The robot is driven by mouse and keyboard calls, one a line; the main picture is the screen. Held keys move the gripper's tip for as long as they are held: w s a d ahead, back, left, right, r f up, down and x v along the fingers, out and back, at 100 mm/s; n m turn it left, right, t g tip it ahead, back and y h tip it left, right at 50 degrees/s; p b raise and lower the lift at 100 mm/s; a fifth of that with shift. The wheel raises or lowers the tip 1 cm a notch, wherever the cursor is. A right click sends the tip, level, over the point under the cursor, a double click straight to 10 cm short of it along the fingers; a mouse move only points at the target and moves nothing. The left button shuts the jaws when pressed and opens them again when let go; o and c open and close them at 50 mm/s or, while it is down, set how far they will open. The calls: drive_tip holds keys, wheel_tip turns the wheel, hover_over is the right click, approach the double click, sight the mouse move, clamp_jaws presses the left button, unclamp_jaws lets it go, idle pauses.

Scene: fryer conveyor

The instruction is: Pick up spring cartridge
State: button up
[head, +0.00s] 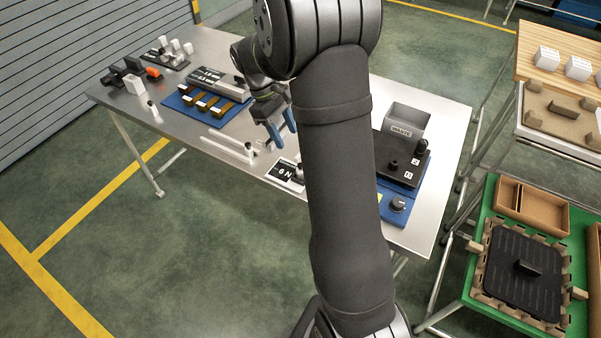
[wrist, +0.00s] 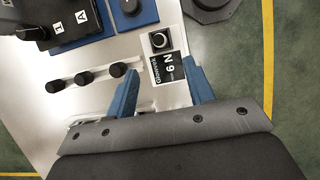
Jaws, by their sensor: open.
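I cannot tell for certain which part is the spring cartridge. The card also shows in the head view (head: 284,173), near the table's front edge. Three black-capped parts stand in a row to the left in the wrist view, the nearest being a black knob (wrist: 118,69). My gripper (head: 283,136) is open and empty over the table. Its blue fingers (wrist: 161,66) appear on either side of the card in the wrist view.
A blue mat (head: 177,101) with brass-coloured parts lies at the left. A pale rail (head: 228,147) lies near the front edge. Shelved carts stand right of the table.

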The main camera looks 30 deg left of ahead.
drive_tip(key=x, duration=1.2)
drive_tip(key=shift+w, duration=0.1)
clamp_jaws()
drive_tip(key=shift+r, duration=0.1)
